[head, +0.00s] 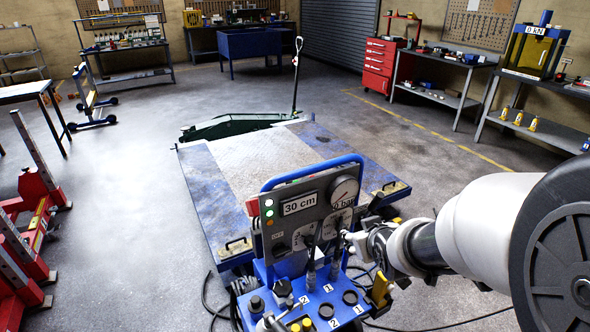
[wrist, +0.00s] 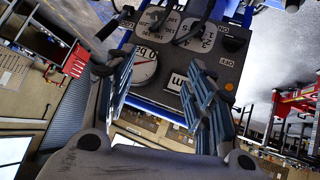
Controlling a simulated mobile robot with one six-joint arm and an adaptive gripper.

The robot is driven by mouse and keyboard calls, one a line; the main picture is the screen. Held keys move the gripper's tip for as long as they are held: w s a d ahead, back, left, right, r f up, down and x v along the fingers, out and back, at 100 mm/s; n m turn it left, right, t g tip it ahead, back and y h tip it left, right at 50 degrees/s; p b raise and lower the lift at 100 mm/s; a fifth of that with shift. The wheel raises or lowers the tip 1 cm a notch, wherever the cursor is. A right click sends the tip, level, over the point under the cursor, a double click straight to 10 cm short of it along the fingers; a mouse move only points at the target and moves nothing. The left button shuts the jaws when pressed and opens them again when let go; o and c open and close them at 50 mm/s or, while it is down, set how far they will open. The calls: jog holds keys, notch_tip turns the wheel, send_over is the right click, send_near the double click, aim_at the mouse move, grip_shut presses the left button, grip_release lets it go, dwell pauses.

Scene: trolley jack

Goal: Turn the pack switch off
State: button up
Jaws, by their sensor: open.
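The blue control stand carries a grey panel (head: 298,222) with a 30 cm display (head: 299,204) and a round gauge marked 0 bar (head: 344,191). A small dark switch (head: 280,247) is at the panel's lower left. In the wrist view, upside down, the switch (wrist: 233,44) lies between two small labels, one reading OFF (wrist: 224,70). Which way it points is unclear. My gripper (head: 348,238) is at the panel's right side, in front of it. In the wrist view my gripper (wrist: 160,62) is open and empty, facing the gauge and display, with the switch beyond the right finger.
Two black levers (head: 311,270) stand before the panel, near my gripper. Below them is a blue console (head: 320,300) with knobs, holes and numbered labels. A blue lift platform (head: 225,190) lies behind the stand. Red stands (head: 30,215) are at the left; open floor lies between.

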jog(key=shift+o, duration=1.3)
jog(key=w+a+f+n+t+y, duration=0.1)
jog(key=w+a+f, duration=0.1)
jog(key=w+f, duration=0.3)
jog(key=shift+a+f, duration=0.2)
jog(key=shift+f, duration=0.35)
jog(key=shift+o, duration=1.1)
jog(key=w+a+f+n+t+y, duration=0.1)
jog(key=w+a+f+y, duration=0.1)
jog(key=f, duration=0.6)
jog(key=shift+a+n+t+y, duration=0.35)
jog(key=shift+a+y, duration=0.25)
jog(key=shift+a, duration=0.5)
jog(key=t+y, duration=0.3)
jog(key=y, duration=0.1)
send_near(284, 254)
jog(key=b+x, duration=0.4)
jog(key=x, duration=0.5)
jog(key=shift+w+a, duration=0.1)
jog(key=shift+a, duration=0.05)
jog(key=shift+c, duration=0.2)
jog(key=c, duration=1)
